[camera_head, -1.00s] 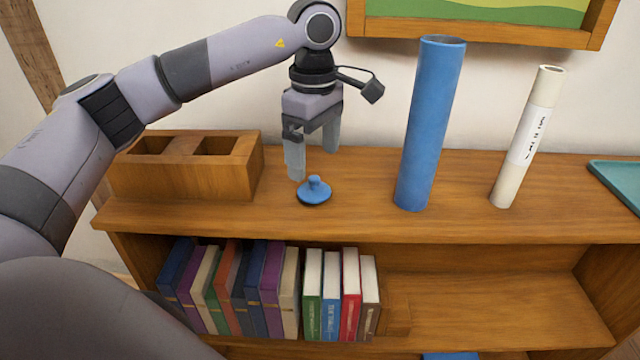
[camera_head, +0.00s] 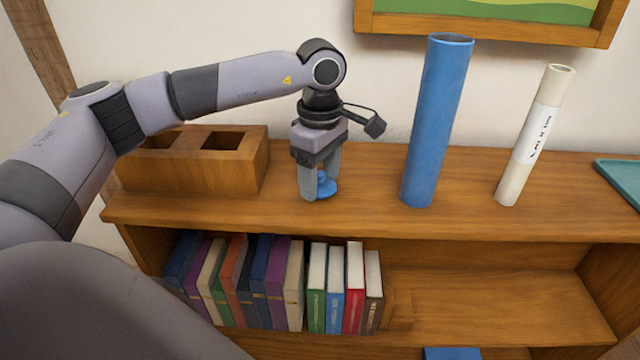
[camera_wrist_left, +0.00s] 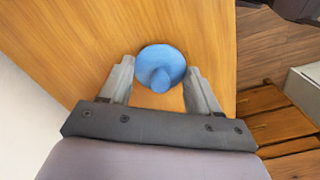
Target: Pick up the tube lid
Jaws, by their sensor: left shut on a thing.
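The tube lid (camera_head: 329,187) is a small blue disc with a knob on top, low at the shelf top in front of the wooden holder's right side. My left gripper (camera_head: 318,190) points down at it and is shut on it, its fingers partly hiding it in the head view. In the left wrist view the lid (camera_wrist_left: 160,62) sits between the two fingertips (camera_wrist_left: 158,78), knob toward the camera. The blue tube (camera_head: 437,120), open at the top, stands upright to the right, apart from the gripper. My right gripper is not in view.
A wooden holder with square openings (camera_head: 255,165) stands left of the gripper. A white tube with a label (camera_head: 515,182) and a teal tray (camera_head: 622,180) are at the right. A framed picture (camera_head: 480,28) hangs above.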

